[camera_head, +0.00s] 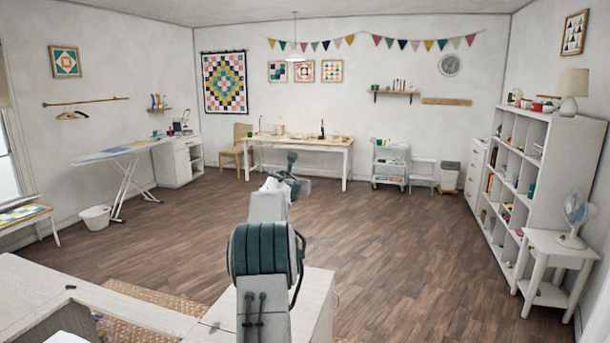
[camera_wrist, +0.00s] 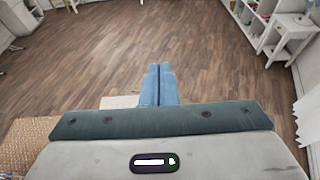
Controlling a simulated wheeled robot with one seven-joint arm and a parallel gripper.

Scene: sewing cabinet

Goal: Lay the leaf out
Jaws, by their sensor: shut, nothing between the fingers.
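The pale wooden sewing cabinet (camera_head: 40,290) fills the lower left of the head view, with a dark opening in its top at the bottom edge. A pale flat-topped part (camera_head: 312,300) shows right of my arm. I cannot tell whether it is the leaf, and no leaf can be made out clearly. My gripper's blue fingers (camera_wrist: 158,84) are together and empty in the wrist view, pointing out over the floor. A small pale surface (camera_wrist: 118,102) shows left of the fingers, partly hidden by my gripper's body. In the head view my arm reaches up the middle and hides what is behind it.
A patterned rug (camera_head: 135,322) lies by the cabinet. The wooden floor (camera_head: 400,255) ahead and right is clear. A small white table with a fan (camera_head: 560,240) and white shelves (camera_head: 540,165) stand right. An ironing board (camera_head: 118,152) and bin (camera_head: 96,218) stand left.

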